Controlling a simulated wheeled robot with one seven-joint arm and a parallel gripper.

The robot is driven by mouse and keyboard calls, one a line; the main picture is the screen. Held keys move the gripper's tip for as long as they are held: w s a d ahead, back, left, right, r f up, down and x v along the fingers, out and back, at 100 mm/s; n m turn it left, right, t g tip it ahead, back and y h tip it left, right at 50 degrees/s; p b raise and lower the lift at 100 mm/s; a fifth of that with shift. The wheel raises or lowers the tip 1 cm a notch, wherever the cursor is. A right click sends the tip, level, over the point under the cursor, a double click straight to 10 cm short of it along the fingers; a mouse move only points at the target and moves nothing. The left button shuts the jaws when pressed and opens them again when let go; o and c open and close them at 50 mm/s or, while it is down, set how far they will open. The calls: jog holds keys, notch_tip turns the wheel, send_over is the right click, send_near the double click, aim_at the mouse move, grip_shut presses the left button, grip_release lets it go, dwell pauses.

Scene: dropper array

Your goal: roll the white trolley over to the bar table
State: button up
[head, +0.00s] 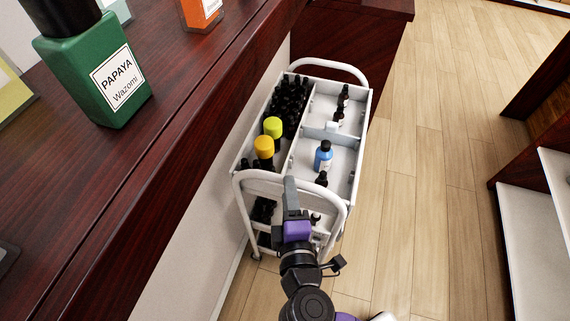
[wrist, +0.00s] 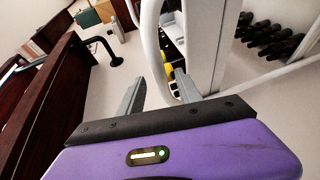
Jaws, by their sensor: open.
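The white trolley (head: 361,112) stands on the wood floor against the counter's side, its tray holding black-capped bottles, yellow- and lime-capped bottles and a blue bottle. My gripper (head: 291,190) is at the trolley's near end, by the white loop handle (head: 262,177). In the wrist view my gripper (wrist: 158,88) has its two grey fingers apart, and the white handle (wrist: 150,38) shows between and beyond them. I cannot tell whether it touches a finger. A dark red wooden counter (head: 150,175) runs along the left; I cannot tell if it is the bar table.
A green papaya bottle (head: 98,75) and an orange one (head: 201,12) stand on the counter. Dark wood shelving with white shelves (head: 535,225) is at the right. Open floor (head: 430,160) lies between the trolley and that shelving.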

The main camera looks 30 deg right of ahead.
jog(key=x, duration=0.7)
jog(key=shift+w+p, duration=0.15)
jog(key=shift+p, duration=0.2)
grip_shut()
dwell(1.3)
